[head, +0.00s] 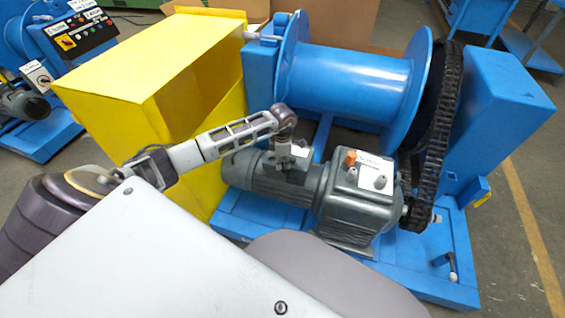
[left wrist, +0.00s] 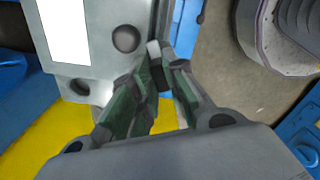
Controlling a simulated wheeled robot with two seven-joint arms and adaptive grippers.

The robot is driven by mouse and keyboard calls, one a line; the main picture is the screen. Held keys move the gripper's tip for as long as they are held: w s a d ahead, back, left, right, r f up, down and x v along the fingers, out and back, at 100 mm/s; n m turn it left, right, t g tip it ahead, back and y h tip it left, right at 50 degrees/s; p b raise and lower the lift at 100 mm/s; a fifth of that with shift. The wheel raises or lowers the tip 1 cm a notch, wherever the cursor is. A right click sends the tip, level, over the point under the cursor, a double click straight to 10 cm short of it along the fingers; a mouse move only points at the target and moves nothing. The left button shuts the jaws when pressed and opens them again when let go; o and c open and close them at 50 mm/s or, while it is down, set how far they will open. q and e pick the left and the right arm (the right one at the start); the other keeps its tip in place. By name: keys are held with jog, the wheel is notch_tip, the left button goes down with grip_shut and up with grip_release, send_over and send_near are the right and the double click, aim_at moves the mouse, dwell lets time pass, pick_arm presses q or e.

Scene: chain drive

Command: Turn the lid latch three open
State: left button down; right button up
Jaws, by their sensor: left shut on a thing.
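My left gripper (head: 288,165) reaches down at the motor's grey terminal box, beside the gearbox (head: 362,190). In the left wrist view, the fingers (left wrist: 163,78) are closed on a small dark latch with a pale end (left wrist: 154,48), at the edge of the grey box lid (left wrist: 105,60). The fingers hide most of the latch, so its angle is hard to tell. Two other round dark latches show on the lid, one near the middle (left wrist: 126,38) and one at the lower left corner (left wrist: 79,87). My right gripper is not in view.
Behind the motor is a blue winch drum (head: 350,80). A black chain (head: 437,140) runs at the right. An orange cap (head: 351,157) sits on the gearbox. Floor is free at the far right.

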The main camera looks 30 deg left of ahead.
pick_arm(q)
jog(key=shift+w+a+m+b, duration=0.1)
jog(key=shift+m+b, duration=0.45)
jog(key=shift+m, duration=0.85)
jog(key=shift+m+b, duration=0.4)
jog(key=shift+m, duration=0.8)
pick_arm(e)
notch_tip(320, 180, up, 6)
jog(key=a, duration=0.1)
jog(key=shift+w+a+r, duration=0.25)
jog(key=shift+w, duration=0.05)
pick_arm(q)
jog(key=c, duration=1.4)
grip_release()
jog(key=shift+c, duration=0.2)
jog(key=shift+r, duration=0.15)
jog(key=shift+r, duration=3.9)
